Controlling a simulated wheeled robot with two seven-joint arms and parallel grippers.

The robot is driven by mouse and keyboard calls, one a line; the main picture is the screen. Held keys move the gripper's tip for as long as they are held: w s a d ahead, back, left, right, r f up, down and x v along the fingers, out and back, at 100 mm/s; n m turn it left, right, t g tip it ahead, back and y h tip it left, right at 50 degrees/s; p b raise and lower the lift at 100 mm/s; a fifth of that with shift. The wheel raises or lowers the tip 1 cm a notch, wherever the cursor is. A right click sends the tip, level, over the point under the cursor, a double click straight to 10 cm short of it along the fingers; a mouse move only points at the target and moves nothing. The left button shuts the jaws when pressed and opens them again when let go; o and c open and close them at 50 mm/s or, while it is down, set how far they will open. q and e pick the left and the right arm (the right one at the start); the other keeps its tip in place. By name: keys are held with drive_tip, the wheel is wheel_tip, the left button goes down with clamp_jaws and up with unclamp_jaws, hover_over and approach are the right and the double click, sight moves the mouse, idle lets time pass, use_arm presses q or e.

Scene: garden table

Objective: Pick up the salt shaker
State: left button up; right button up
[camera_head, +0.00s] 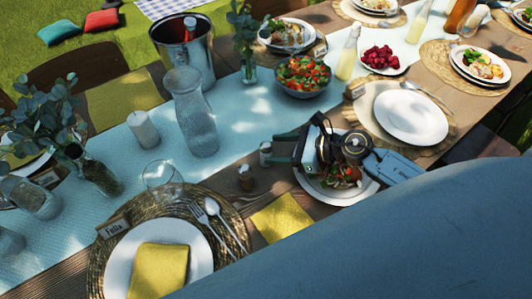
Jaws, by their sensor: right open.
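A small pale shaker with a grey cap, which looks like the salt shaker (265,153), stands upright on the table. A similar shaker with brown contents, likely pepper (245,178), stands just below and left of it. My right gripper (280,148) comes in from the right and points left, its fingers apart. The pale shaker is just left of the fingertips; I cannot tell whether it is partly between them. Nothing shows held. My left gripper is not in view.
A plate with salad (345,195) lies under my right gripper. A stemmed glass (162,176) and a place setting with a yellow napkin (158,270) are lower left. A salad bowl (303,75) stands behind.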

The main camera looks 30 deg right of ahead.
drive_tip(key=x, duration=0.5)
drive_tip(key=shift+a+r, duration=0.15)
drive_tip(key=shift+a, duration=0.2)
drive_tip(key=shift+s, duration=0.1)
drive_tip(key=c, duration=1.1)
